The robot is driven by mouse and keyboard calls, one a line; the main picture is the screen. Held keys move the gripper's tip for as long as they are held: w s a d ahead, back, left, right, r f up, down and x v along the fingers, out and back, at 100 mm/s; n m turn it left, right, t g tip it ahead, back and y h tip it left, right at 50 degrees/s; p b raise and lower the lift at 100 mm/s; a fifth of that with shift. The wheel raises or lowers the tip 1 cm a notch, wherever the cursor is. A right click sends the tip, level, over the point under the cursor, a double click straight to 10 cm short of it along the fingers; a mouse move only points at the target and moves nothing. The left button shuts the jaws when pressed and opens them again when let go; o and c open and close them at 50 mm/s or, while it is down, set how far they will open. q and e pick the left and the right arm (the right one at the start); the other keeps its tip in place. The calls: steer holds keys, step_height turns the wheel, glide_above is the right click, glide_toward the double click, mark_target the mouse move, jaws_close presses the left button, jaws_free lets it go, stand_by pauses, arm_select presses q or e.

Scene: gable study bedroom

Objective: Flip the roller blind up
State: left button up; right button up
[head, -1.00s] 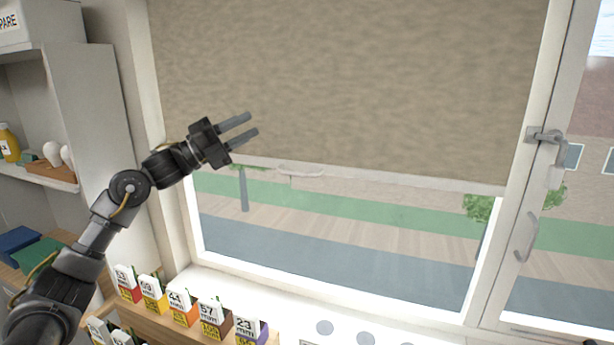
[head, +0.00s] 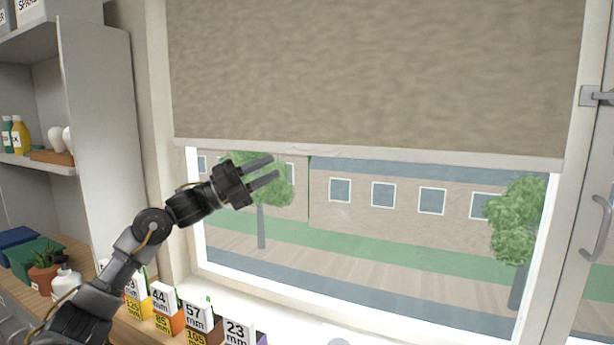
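The roller blind (head: 370,75) is a beige woven sheet covering the upper part of the window (head: 380,240). Its pale bottom bar (head: 420,157) runs across the glass, with a small pale handle (head: 315,151) left of its middle. My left gripper (head: 268,174) is in front of the glass, a little below the bar and left of the handle. Its two fingers are apart with nothing between them, pointing right. It does not appear to hold the bar. My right gripper is not in view.
Several numbered boxes (head: 198,322) stand on the sill below my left arm. A grey shelf unit (head: 100,150) with bottles stands at the left. A window latch (head: 597,96) and a curved handle (head: 597,228) are at the right. The space before the glass is clear.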

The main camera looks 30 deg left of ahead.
mark_target(303, 154)
arm_select(q)
steer(key=shift+f, duration=0.3)
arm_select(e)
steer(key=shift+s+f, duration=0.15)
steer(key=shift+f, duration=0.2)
